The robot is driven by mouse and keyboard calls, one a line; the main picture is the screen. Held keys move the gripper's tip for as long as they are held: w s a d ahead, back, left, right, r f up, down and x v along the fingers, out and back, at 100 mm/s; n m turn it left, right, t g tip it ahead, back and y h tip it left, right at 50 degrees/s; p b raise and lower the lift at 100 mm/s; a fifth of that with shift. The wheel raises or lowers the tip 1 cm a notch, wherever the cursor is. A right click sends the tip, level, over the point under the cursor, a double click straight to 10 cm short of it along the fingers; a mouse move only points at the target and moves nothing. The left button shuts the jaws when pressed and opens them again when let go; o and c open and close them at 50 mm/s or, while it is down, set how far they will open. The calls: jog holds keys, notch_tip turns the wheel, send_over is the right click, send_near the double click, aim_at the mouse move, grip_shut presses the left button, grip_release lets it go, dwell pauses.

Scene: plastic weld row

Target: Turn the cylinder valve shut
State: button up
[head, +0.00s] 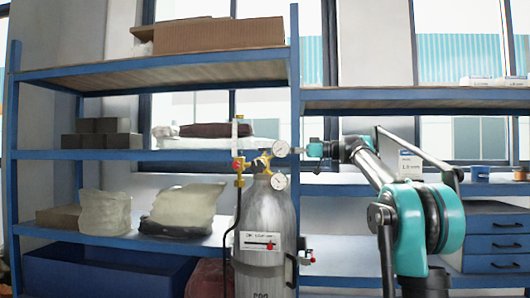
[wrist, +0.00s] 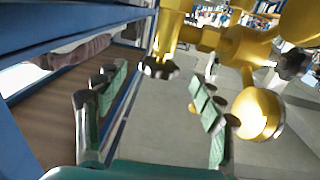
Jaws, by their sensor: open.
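A grey gas cylinder (head: 264,228) stands upright in front of the shelving in the head view. Brass valve and regulator parts (head: 262,162) sit on its top, with two round gauges. The brass fittings (wrist: 208,38) fill the upper part of the wrist view. A dark knob (wrist: 158,68) ends one brass branch, just beyond and between my fingertips in the picture; I cannot tell whether it is the valve's handle. My gripper (head: 303,150) is at the right of the upper gauge, pointing left. In the wrist view its green-padded fingers (wrist: 157,78) are open, with nothing held.
A gauge (wrist: 258,115) lies close to the right finger in the wrist view. A flow meter (head: 238,160) stands left of the valve. Blue shelves (head: 150,154) with bags and boxes are behind. A blue drawer unit (head: 497,240) is at the right.

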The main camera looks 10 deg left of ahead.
aim_at(265, 150)
jog(key=a, duration=0.5)
jog(key=shift+w+a, duration=0.25)
jog(key=shift+a, duration=0.1)
jog(key=c, duration=1.2)
jog(key=shift+o, duration=0.2)
jog(key=shift+m+t+h, duration=0.5)
jog(key=shift+m+t, duration=0.9)
jog(key=shift+t, duration=0.8)
jog(key=shift+m+t+h, duration=0.6)
jog(key=shift+m+t, duration=0.3)
jog(key=shift+t, duration=0.2)
jog(key=o, duration=1.2)
jog(key=shift+c, duration=0.2)
